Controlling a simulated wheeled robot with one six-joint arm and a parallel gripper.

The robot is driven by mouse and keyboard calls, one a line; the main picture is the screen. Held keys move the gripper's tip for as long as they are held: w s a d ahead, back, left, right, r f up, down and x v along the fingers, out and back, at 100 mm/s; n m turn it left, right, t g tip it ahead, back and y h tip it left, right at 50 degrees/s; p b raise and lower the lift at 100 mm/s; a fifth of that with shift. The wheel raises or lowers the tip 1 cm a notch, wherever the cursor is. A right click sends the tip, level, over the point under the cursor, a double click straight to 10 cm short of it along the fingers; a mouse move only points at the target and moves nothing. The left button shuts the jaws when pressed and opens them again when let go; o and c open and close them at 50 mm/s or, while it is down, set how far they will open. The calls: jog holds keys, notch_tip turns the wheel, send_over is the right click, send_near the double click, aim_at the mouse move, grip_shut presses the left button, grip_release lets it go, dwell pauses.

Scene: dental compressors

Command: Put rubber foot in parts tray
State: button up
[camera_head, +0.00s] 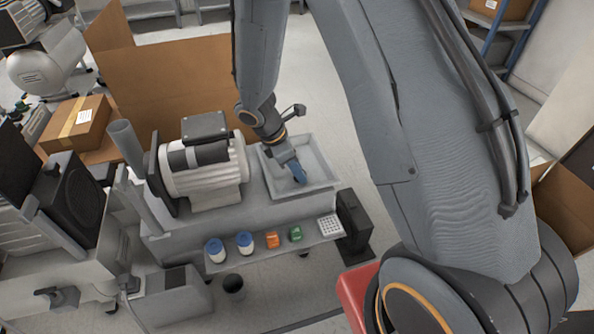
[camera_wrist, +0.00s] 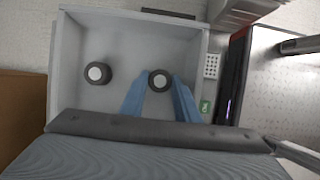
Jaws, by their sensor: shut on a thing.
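The parts tray (camera_wrist: 128,97) is a shallow grey box with raised walls; in the head view the tray (camera_head: 325,183) stands right of the motor. My gripper (camera_wrist: 160,90) points down over the tray, its blue fingers shut on a round black rubber foot (camera_wrist: 158,80) with a pale centre. A second rubber foot (camera_wrist: 97,73) of the same look lies in the tray, to the left and apart from the fingers. In the head view my gripper (camera_head: 298,173) is over the tray and the held foot cannot be made out. Whether the held foot touches the tray floor, I cannot tell.
A grey motor (camera_head: 205,165) stands left of the tray. On the front ledge are two blue-lidded jars (camera_head: 245,243), an orange part (camera_head: 272,240), a green part (camera_head: 295,233) and a white perforated block (camera_head: 330,226). A cardboard box (camera_head: 165,80) stands behind.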

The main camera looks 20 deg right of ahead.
jog(key=o, duration=1)
jog(key=p+v, duration=0.4)
jog(key=v, duration=0.8)
jog(key=s+a+r+m+y, duration=0.1)
jog(key=s+r+m, duration=0.3)
jog(key=s, duration=0.4)
jog(key=s+a+r+m+y, duration=0.2)
jog(key=s+a+r+m, duration=0.2)
jog(key=s, duration=0.4)
jog(key=s+a+r+m+y, duration=0.2)
jog(key=s+r+m, duration=0.3)
jog(key=s+r, duration=0.3)
jog(key=shift+s+a+r, duration=0.1)
jog(key=shift+a, duration=0.3)
